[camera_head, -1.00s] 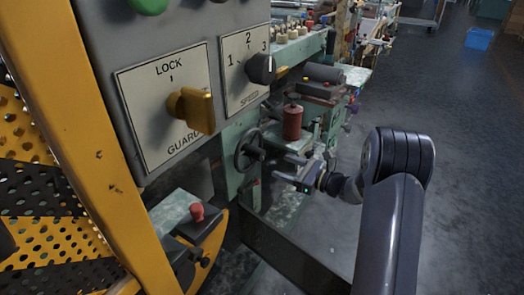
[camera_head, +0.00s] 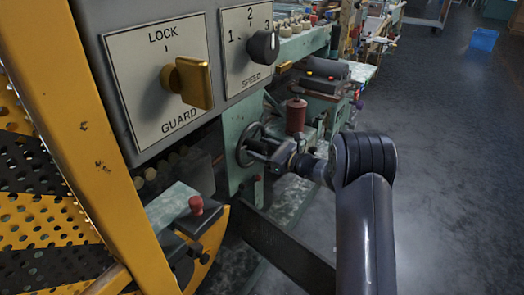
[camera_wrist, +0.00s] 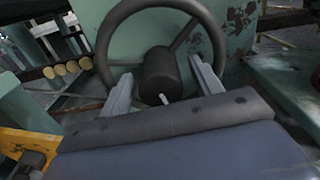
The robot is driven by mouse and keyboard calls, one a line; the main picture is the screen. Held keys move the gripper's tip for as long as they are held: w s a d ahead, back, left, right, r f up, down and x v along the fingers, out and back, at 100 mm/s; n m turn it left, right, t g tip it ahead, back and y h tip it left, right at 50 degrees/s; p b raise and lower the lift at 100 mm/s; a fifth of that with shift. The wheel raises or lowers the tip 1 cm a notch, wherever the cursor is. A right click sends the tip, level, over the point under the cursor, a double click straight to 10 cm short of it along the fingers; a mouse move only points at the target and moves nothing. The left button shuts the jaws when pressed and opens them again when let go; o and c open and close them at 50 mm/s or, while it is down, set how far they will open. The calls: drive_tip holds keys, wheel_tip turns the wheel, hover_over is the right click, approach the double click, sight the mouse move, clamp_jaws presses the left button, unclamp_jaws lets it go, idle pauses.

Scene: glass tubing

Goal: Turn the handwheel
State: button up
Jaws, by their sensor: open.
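The handwheel (camera_head: 240,146) is a dark spoked ring on the pale green machine, upright, left of centre in the head view. In the wrist view its rim (camera_wrist: 104,38) arches across the top, with a dark cylinder (camera_wrist: 163,72) at its middle. My gripper (camera_wrist: 160,70) is open, one finger on each side of this cylinder. Whether the fingers touch it I cannot tell. In the head view my gripper (camera_head: 262,149) is right up at the wheel's face, its tips partly hard to make out. The lower rim is hidden in the wrist view by my gripper body.
A grey panel carries a yellow LOCK/GUARD knob (camera_head: 190,82) and a black speed knob (camera_head: 264,46). A yellow guard frame (camera_head: 75,130) stands at left. A dark red cylinder (camera_head: 296,115) stands just behind the wheel. The floor at right is open.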

drive_tip(key=shift+c, duration=0.4)
clamp_jaws()
drive_tip(key=shift+r+m+p, duration=0.25)
drive_tip(key=shift+m+p, duration=0.35)
drive_tip(key=shift+p, duration=0.4)
drive_tip(key=shift+f+m+p, duration=0.2)
drive_tip(key=shift+m+p, duration=0.2)
drive_tip(key=shift+m, duration=0.3)
drive_tip(key=shift+o, duration=0.4)
unclamp_jaws()
drive_tip(key=p+v, duration=0.2)
drive_tip(key=v, duration=0.8)
drive_tip(key=shift+s+d, duration=0.25)
drive_tip(key=shift+d, duration=0.1)
